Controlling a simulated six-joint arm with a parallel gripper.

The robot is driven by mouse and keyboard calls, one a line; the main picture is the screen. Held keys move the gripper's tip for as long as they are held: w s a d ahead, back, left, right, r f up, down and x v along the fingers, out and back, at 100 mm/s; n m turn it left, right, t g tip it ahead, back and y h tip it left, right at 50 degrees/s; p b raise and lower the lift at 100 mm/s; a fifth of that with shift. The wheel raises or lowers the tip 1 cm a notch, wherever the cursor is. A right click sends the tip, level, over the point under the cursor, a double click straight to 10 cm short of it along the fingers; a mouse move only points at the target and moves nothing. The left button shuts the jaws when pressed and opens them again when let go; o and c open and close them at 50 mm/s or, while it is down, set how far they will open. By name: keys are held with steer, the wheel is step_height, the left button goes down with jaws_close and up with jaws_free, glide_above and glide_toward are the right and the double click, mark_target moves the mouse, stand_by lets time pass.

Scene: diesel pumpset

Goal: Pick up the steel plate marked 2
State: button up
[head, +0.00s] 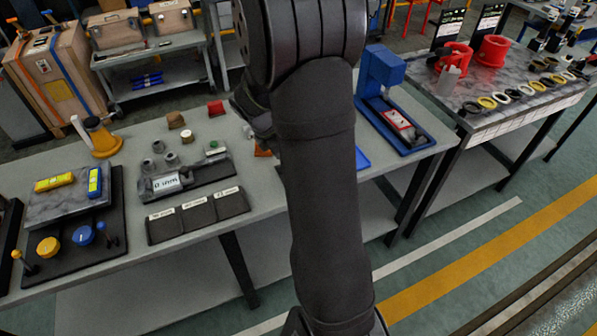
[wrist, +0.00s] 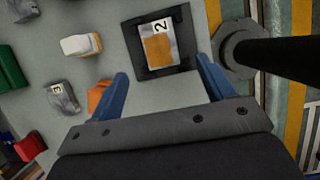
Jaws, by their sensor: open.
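The steel plate marked 2 (wrist: 159,48) shows in the wrist view, with a white strip bearing the 2 and an orange-brown patch. It lies in a dark square holder (wrist: 139,67) on the grey table. My gripper (wrist: 164,84) is open, its two blue fingers apart with bare table showing between them. The plate appears just beyond the fingertips, roughly centred between them; nothing is held. The height of the fingers above the plate is hard to judge. In the head view my arm blocks sight of the plate and my gripper.
In the wrist view, a dark round base with a black post (wrist: 239,48) stands close right of the holder. A piece marked 3 (wrist: 62,97), an orange block (wrist: 97,96) and a whitish block (wrist: 80,45) lie left. A blue press (head: 381,72) stands on the table's right end.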

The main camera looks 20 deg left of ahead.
steer(key=x, duration=0.8)
steer(key=shift+s+a, duration=0.1)
steer(key=c, duration=1.3)
steer(key=shift+c, duration=0.7)
